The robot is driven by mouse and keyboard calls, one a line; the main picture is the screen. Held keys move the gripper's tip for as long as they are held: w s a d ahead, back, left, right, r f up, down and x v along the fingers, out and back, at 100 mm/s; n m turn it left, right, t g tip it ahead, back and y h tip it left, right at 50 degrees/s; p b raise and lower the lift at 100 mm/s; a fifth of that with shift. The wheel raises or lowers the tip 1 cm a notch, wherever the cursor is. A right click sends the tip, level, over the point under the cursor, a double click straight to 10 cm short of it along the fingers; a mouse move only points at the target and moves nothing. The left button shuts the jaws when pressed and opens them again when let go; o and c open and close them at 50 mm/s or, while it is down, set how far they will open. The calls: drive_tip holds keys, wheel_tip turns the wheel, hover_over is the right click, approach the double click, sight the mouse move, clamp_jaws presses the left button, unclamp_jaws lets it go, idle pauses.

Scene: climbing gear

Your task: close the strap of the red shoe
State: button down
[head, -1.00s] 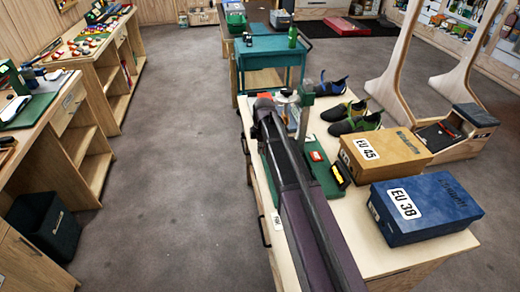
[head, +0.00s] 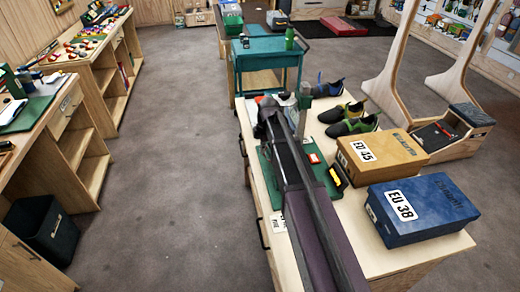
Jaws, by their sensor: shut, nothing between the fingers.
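A small orange-red patch (head: 259,99) shows at the far end of the workbench, beside the end of my arm. It may be part of the red shoe, but I cannot make out its shape or its strap. My gripper (head: 268,106) is at the far end of my arm, over the far left of the bench and close to this patch. Its fingers are shut and empty. My arm hides much of the green mat and whatever lies under it. I cannot tell whether the gripper touches the shoe.
A green mat (head: 318,175) lies beside my arm. A teal cart (head: 268,55) stands behind.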

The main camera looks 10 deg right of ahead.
drive_tip(key=shift+w+d+r+p, duration=0.1)
drive_tip(key=shift+d+r+p, duration=0.2)
drive_tip(key=shift+d, duration=0.45)
drive_tip(key=shift+d+r+p, duration=0.2)
drive_tip(key=shift+d+r, duration=0.15)
drive_tip(key=shift+d, duration=0.4)
drive_tip(key=shift+r, duration=0.1)
drive_tip(key=shift+r+p, duration=0.7)
drive_tip(key=shift+p, duration=0.1)
drive_tip(key=shift+a+f, duration=0.1)
drive_tip(key=a+r+p, duration=0.3)
drive_tip(key=r+p, duration=0.5)
drive_tip(key=shift+a+r+p, duration=0.3)
drive_tip(key=shift+a+r, duration=0.05)
drive_tip(key=shift+r, duration=0.05)
idle(0.5)
